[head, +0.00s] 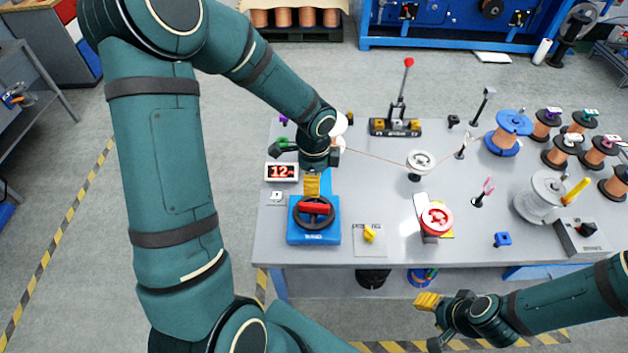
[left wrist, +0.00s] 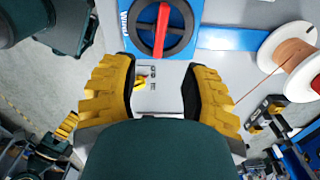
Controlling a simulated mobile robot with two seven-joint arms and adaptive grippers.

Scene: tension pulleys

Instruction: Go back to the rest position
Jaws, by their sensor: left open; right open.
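My left gripper (head: 312,186) is over the near left part of the grey bench, just behind the black handwheel with a red bar (head: 313,208) on a blue box (head: 301,238). In the left wrist view, my left gripper (left wrist: 160,82) has its yellow fingers spread with nothing between them. The handwheel (left wrist: 162,25) shows beyond the fingertips, apart from them as far as I can see. My right gripper (head: 428,302) hangs in front of the bench's front edge, open and empty, with yellow pads pointing left.
The bench (head: 385,252) carries a display reading 12 (head: 282,172), a yellow knob (head: 369,234), a red-and-white pulley (head: 435,219), a white pulley (head: 421,161) with a copper wire, and several spools at right. A lever with a red ball (head: 408,64) stands at the back.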

